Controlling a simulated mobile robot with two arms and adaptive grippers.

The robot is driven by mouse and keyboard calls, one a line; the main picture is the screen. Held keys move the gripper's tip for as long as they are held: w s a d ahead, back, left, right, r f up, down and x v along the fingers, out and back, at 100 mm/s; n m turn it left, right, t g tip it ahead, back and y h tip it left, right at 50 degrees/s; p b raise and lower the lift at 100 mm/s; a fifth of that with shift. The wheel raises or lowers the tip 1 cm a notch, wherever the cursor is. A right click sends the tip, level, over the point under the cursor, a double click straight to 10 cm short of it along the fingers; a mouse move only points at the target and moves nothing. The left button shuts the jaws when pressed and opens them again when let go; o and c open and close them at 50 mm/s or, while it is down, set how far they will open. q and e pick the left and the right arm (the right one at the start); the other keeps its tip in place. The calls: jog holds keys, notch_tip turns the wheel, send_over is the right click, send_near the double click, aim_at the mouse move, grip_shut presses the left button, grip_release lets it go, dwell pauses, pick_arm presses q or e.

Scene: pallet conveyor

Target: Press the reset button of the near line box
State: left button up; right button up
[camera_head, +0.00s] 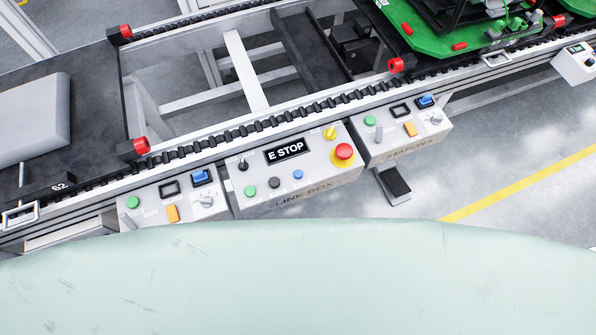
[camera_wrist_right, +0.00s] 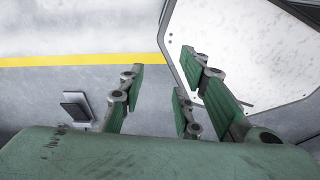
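The near line box (camera_head: 318,185) is a light grey control box on the conveyor's near side, in the middle of the head view. It carries an "E STOP" plate (camera_head: 286,151), a red mushroom button (camera_head: 343,152), a black selector and a yellow part. Its lower row has a green button (camera_head: 250,191), a black button (camera_head: 274,182) and a blue button (camera_head: 298,174); I cannot read which is reset. My right gripper (camera_wrist_right: 158,85) is open and empty in the right wrist view, over the floor, away from the box. My left gripper is not in view.
Similar smaller boxes stand left (camera_head: 150,216) and right (camera_head: 389,146) of the line box. A foot pedal (camera_head: 393,185) is below on the floor. The conveyor rail (camera_head: 190,152) runs behind, with a green pallet (camera_head: 430,40) at upper right. A white panel (camera_wrist_right: 225,60) is beyond my right gripper.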

grip_shut()
jog(key=shift+d, duration=0.1)
dwell(1.2)
